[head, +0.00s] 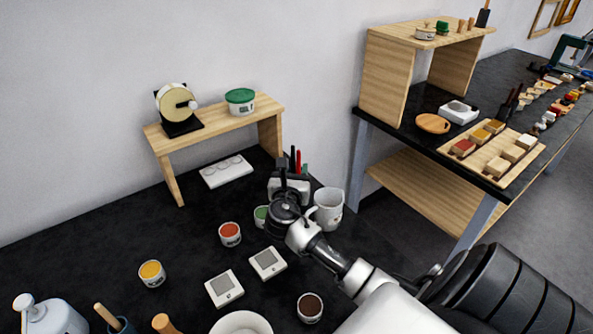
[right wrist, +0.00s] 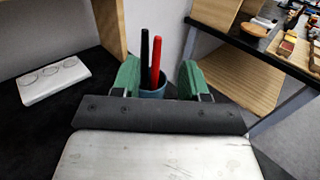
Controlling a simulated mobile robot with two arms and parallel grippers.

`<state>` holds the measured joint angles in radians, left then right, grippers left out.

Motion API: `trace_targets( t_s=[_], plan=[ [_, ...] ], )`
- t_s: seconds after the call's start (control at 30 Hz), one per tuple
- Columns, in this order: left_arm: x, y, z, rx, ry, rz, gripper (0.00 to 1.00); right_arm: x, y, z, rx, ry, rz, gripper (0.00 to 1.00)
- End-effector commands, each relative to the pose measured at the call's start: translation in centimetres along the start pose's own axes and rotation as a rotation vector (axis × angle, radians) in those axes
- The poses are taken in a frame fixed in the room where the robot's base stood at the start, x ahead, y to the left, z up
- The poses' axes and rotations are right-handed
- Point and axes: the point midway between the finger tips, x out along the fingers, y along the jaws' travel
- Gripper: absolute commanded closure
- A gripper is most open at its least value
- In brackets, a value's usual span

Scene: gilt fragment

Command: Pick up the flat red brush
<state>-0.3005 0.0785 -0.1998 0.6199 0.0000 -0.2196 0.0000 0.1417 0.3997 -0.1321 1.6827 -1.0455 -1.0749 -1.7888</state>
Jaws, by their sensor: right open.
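The flat red brush (right wrist: 155,62) stands upright in a blue cup (right wrist: 152,90), seen in the right wrist view. Its red upper part also shows in the head view (head: 298,160). A black-handled tool (right wrist: 144,60) stands close on its left in the same cup. My right gripper (right wrist: 160,80) is open, with one green-padded finger on each side of the two handles. I cannot tell whether either finger touches them. The gripper body hides the lower part of the cup. In the head view my right gripper (head: 291,172) covers most of the cup. My left gripper is not in view.
A white mug (head: 329,208) stands just right of my right gripper. A green paint pot (head: 261,216) and a red one (head: 230,234) stand to its left. A white palette (head: 227,171) lies by the wooden shelf (head: 215,122). A second bench is at right.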

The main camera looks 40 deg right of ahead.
Motion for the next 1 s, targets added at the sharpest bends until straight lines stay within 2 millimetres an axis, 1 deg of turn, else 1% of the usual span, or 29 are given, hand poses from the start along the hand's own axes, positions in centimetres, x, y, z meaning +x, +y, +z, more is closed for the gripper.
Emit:
trace_targets(
  t_s=[0.03,0.1,0.2,0.27,0.53,0.67,0.87,0.97,1.0],
  plan=[
    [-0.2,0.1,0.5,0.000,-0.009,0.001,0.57,0.8,0.0,0.1,-0.002,-0.001,-0.002,0.56],
    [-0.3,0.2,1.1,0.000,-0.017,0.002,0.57,1.4,0.0,0.1,-0.001,-0.001,0.000,0.56],
    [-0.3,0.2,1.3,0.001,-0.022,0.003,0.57,2.0,0.0,0.0,-0.001,0.000,0.000,0.56],
    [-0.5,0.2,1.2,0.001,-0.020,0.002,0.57,2.5,0.0,-0.1,-0.001,0.000,-0.001,0.56],
    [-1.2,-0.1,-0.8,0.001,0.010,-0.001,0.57,6.2,0.1,-0.5,-0.001,-0.001,-0.001,0.56],
    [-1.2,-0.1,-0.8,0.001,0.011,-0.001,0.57,7.0,0.1,-0.6,-0.001,0.000,0.001,0.56],
    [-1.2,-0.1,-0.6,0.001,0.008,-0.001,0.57,7.0,0.1,-0.6,0.000,0.000,0.001,0.56],
    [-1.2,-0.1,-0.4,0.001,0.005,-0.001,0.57,7.0,0.1,-0.6,0.000,0.000,0.001,0.70],
    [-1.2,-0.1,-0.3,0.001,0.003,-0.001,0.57,7.0,0.1,-0.6,0.000,0.000,0.001,0.76]
  ],
)
